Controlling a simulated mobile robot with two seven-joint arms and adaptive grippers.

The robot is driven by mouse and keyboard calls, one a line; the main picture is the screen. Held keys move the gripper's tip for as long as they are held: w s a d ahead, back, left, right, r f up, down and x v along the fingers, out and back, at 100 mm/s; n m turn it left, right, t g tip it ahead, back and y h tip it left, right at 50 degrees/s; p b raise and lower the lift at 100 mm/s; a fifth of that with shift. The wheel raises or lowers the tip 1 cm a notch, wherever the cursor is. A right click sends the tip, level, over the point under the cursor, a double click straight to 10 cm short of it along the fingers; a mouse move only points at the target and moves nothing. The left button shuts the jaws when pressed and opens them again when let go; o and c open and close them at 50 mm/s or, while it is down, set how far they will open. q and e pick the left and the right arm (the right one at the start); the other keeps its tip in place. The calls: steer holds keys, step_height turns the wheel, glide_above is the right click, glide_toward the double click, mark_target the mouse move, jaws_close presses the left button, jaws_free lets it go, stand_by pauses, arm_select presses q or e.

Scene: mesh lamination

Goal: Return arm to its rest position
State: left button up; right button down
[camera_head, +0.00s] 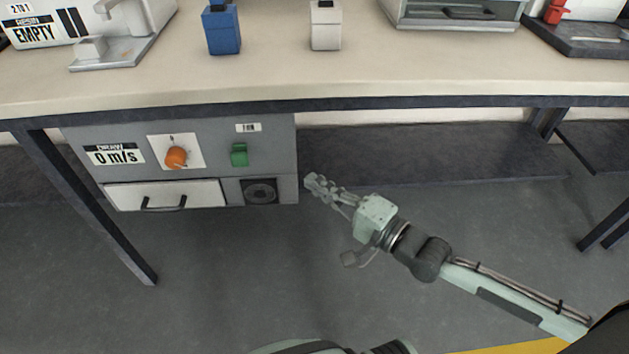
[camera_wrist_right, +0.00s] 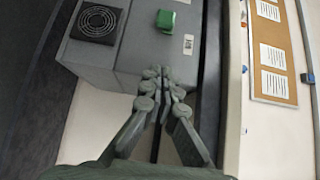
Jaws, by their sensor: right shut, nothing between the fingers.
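My right gripper (camera_head: 314,182) is in the middle of the head view, below the table edge and just right of the grey control box. In the right wrist view my right gripper (camera_wrist_right: 163,72) has its fingertips together with nothing between them. The grey control box (camera_head: 215,130) hangs under the table; it also shows in the right wrist view (camera_wrist_right: 130,60). Its green switch (camera_head: 239,155) and round vent (camera_head: 261,191) are close to the gripper's left; I cannot tell whether the fingertips touch the box. My left gripper is not in view.
The table (camera_head: 330,75) carries a blue container (camera_head: 222,30), a white container (camera_head: 325,26) and machines along the back. The box has an orange knob (camera_head: 176,156) and a drawer (camera_head: 165,195). Table legs (camera_head: 95,205) stand at both sides. The floor (camera_head: 480,215) around my right arm looks clear.

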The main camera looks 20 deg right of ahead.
steer(key=s+d+f+n+g+h+p, duration=0.1)
steer(key=s+f+n+g+h, duration=0.15)
steer(key=f+n, duration=0.2)
steer(key=s+d+f+n+g+h+p, duration=0.1)
steer(key=f+n+g+h+p, duration=0.15)
steer(key=f, duration=0.35)
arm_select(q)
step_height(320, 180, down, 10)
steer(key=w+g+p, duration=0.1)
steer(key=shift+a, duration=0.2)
arm_select(e)
steer(key=s+d+f+n+g+h, duration=0.2)
steer(key=s+d+f+n+g, duration=0.1)
steer(key=s, duration=0.4)
steer(key=s+d+f+n+g+h, duration=0.3)
steer(key=s+d+f+g, duration=0.1)
steer(key=s+d+f, duration=0.1)
steer(key=shift+s+d+f+n+g, duration=0.15)
steer(key=shift+s+f+n+g, duration=0.25)
steer(key=shift+s, duration=0.6)
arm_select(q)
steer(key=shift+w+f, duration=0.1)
